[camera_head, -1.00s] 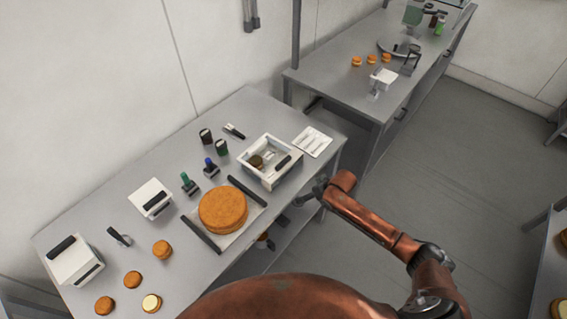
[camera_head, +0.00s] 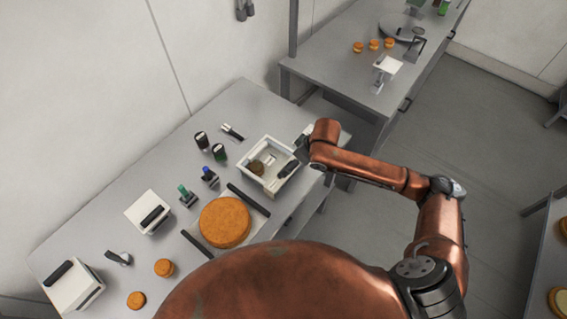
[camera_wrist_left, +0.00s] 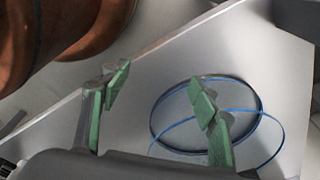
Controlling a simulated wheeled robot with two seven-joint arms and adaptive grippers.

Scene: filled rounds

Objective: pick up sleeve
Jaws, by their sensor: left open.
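In the left wrist view, a thin blue loop with a second blue arc crossing it (camera_wrist_left: 245,110) lies on a pale grey surface; it looks like the clear sleeve's edges, though its walls barely show. My left gripper (camera_wrist_left: 162,93) is open, with green-padded fingers apart. The right finger overlaps the loop in the picture; whether it touches cannot be told. The left finger appears outside the loop, to its left. My left gripper is not seen in the head view. My right gripper (camera_head: 303,145) is by the white tray's far right corner, mostly hidden by its own wrist.
In the head view, a large orange-brown round (camera_head: 225,221) sits on the near table between dark bars. A white tray (camera_head: 247,158), dark bottles, white boxes and small rounds stand around it. A second table (camera_head: 330,70) stands behind.

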